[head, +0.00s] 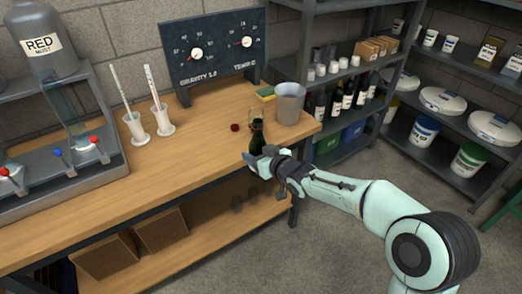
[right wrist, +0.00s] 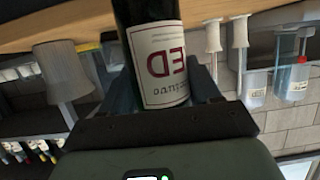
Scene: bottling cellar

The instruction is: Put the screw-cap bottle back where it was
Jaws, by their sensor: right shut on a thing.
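The dark green bottle (head: 257,139) is in my right gripper (head: 262,162), at the front edge of the wooden bench (head: 195,150). The gripper is shut on it and hides its lower part in the head view. In the right wrist view, which is upside down, the bottle (right wrist: 148,12) shows a white label with red lettering between the fingers (right wrist: 165,88). Whether its base touches the bench is unclear. A small dark red round thing (head: 235,127) lies on the bench just left of the bottle. My left gripper is not in view.
Two white-based cylinders (head: 137,129) stand to the left, near a filler rack (head: 60,165). Several dark bottles (head: 337,102) stand on the back shelf. The bench's front middle is clear.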

